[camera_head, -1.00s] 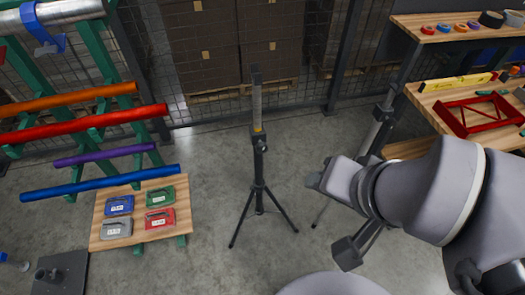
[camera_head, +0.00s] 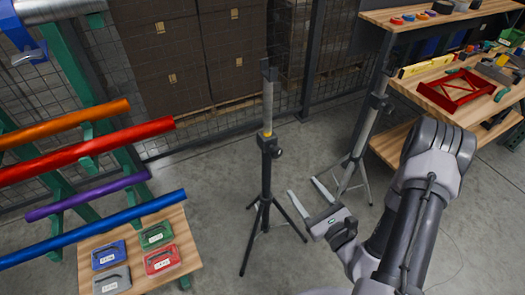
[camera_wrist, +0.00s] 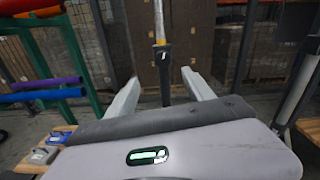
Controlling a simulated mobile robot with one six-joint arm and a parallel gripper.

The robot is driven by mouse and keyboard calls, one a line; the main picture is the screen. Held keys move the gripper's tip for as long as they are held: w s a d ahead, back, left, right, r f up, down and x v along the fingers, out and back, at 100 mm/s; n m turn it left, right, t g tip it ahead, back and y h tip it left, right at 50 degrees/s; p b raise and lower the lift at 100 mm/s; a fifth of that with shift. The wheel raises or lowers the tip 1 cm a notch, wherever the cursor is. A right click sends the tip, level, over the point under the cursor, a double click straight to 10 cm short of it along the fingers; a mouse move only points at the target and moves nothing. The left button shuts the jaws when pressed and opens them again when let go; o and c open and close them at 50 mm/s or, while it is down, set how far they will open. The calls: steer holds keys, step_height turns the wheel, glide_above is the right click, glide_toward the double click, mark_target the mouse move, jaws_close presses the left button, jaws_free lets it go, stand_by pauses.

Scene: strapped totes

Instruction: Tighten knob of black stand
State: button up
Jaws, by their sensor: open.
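The black stand (camera_head: 266,180) is an upright tripod standing on the concrete floor, with a silver upper tube and a yellow band. Its dark knob (camera_head: 278,153) sticks out to the right of the collar, just below the yellow band. My gripper (camera_head: 303,186) is open and empty, to the right of the stand and lower than the knob in the head view. In the wrist view the stand (camera_wrist: 165,75) rises between the two spread fingers, beyond their tips and apart from them.
A second, silver-legged stand (camera_head: 362,150) is close behind my gripper on the right. A rack of coloured tubes (camera_head: 90,150) and a low table (camera_head: 185,240) with small cases are on the left. A wooden workbench (camera_head: 420,95) is at the right. Stacked boxes are behind mesh fencing.

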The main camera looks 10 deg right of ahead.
mark_target(278, 154)
steer(key=x, duration=0.5)
steer(key=b+x, duration=0.1)
steer(key=x, duration=0.5)
steer(key=b+x, duration=0.1)
steer(key=x, duration=0.5)
steer(key=shift+w+d+f, duration=0.1)
steer(key=shift+w+d, duration=0.1)
steer(key=shift+d, duration=0.1)
jaws_close()
